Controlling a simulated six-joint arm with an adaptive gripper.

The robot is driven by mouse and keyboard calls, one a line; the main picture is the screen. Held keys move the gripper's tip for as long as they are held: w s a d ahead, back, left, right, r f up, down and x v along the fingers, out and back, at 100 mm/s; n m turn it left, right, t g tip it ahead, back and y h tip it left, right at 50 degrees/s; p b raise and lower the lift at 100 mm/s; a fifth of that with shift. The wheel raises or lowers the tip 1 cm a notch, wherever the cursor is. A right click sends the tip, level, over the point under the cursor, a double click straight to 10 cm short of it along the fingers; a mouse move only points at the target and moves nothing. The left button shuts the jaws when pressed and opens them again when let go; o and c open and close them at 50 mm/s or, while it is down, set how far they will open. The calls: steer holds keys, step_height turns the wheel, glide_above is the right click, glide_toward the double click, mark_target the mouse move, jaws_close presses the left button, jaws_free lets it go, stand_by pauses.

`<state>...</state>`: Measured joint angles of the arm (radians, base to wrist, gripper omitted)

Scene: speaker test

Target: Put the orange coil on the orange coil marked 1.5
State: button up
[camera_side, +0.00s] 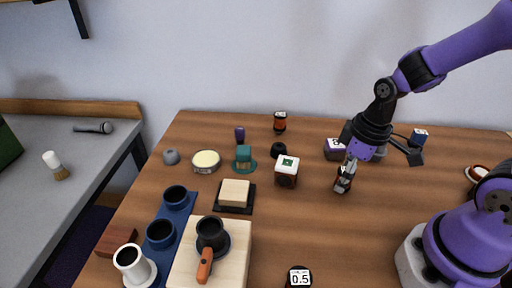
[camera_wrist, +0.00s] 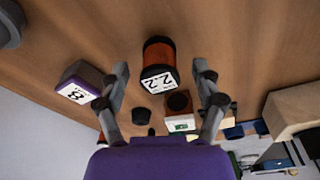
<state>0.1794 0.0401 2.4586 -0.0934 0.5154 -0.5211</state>
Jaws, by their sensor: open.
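An orange coil with black ends and a white label reading 2.2 (camera_wrist: 158,58) lies between and just beyond my fingertips in the wrist view. In the side view this coil (camera_side: 343,184) is at the tip of my gripper, partly hidden by it. My gripper (camera_wrist: 160,75) is open around the coil, with a gap to each finger; it also shows in the side view (camera_side: 349,168). Another orange coil with black ends (camera_side: 280,124) stands upright at the back of the table; its white label is too small to read.
A cube speaker (camera_side: 287,172) stands left of my gripper. A purple-sided box (camera_side: 335,149) is close behind it; its label reads 8 in the wrist view (camera_wrist: 76,88). A black part marked 0.5 (camera_side: 299,277) is at the front. The table's front middle is mostly clear.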

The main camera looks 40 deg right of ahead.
jaws_close()
steer(key=shift+r, duration=0.1)
stand_by(0.3)
